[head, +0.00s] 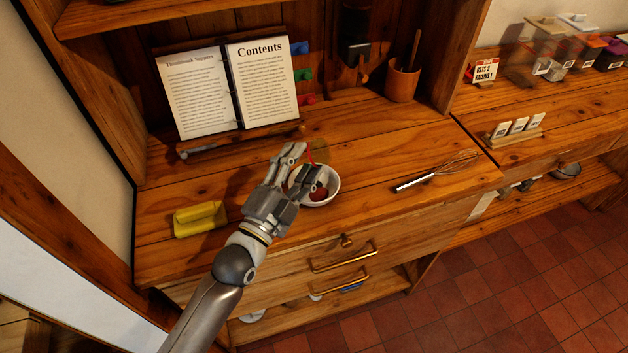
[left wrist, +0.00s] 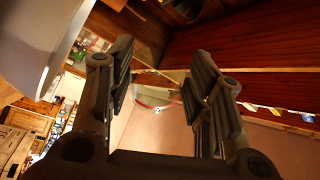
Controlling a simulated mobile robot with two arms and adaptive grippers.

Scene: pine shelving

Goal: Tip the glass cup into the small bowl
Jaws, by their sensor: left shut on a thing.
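The small white bowl (head: 334,185) stands on the wooden counter, with something dark red inside. My left gripper (head: 303,160) is over the bowl's left and back side and hides part of it. It is shut on the glass cup (head: 319,150), a faint see-through shape at the fingertips above the bowl's back rim. A thin red streak shows beside the cup, above the bowl. In the left wrist view, the clear cup (left wrist: 155,95) shows between the two fingers, with a reddish edge. The cup's exact tilt is hard to tell. My right gripper is not in view.
An open recipe book (head: 230,88) stands behind. A yellow block-like thing (head: 200,218) lies to the left and a whisk (head: 437,171) to the right. A utensil pot (head: 402,80) stands at the back. The counter between bowl and whisk is clear.

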